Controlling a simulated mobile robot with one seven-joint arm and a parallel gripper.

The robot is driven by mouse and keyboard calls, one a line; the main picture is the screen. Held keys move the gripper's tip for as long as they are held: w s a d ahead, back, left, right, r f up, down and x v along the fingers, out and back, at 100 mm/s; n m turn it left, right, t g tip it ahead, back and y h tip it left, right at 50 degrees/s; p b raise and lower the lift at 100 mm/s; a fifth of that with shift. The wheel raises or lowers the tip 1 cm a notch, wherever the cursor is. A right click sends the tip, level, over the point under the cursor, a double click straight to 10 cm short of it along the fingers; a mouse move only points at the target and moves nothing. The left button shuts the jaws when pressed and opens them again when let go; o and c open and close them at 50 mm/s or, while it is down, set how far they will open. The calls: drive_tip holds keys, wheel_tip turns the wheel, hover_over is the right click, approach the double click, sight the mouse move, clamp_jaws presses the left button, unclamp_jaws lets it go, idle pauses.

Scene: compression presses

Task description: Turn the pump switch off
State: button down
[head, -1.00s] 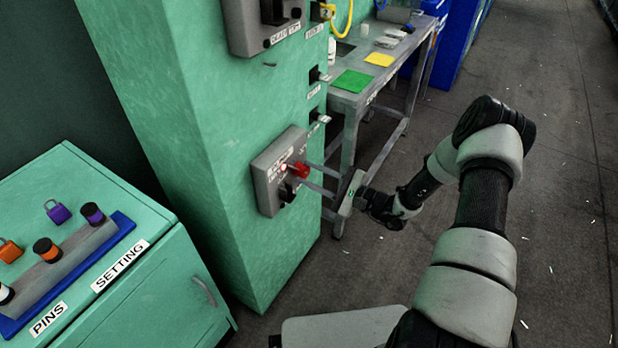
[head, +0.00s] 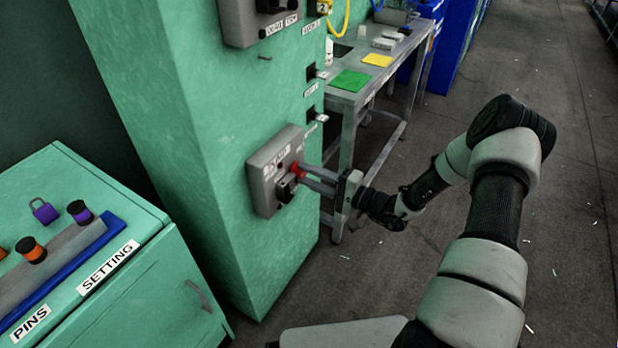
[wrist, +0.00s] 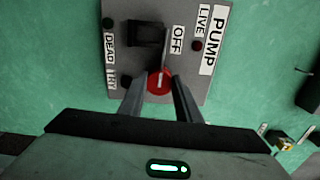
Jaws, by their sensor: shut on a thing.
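The pump switch panel (head: 262,172) is a grey box on the side of the green cabinet. In the wrist view the panel (wrist: 118,15) reads PUMP, LIVE, OFF, DEAD and TRY. Its round red switch (wrist: 158,84) has a pale mark pointing up toward the OFF label (wrist: 177,39). The lamp by LIVE (wrist: 197,45) looks dark. My gripper (wrist: 159,88) is shut on the red switch, one finger on each side, partly hiding its lower edge. In the head view my gripper (head: 301,176) reaches the panel from the right.
A black switch (wrist: 146,34) sits on the same panel. The green cabinet (head: 175,110) rises behind it. A bench (head: 345,97) stands behind my gripper. A low green cabinet (head: 160,290) with a labelled pin rack is at left. Floor (head: 570,200) at right is open.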

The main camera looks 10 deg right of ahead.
drive_tip(key=shift+n, duration=0.4)
drive_tip(key=c, duration=1.3)
unclamp_jaws()
drive_tip(key=p+v, duration=0.2)
drive_tip(key=v, duration=1.5)
drive_tip(key=shift+s+d, duration=0.2)
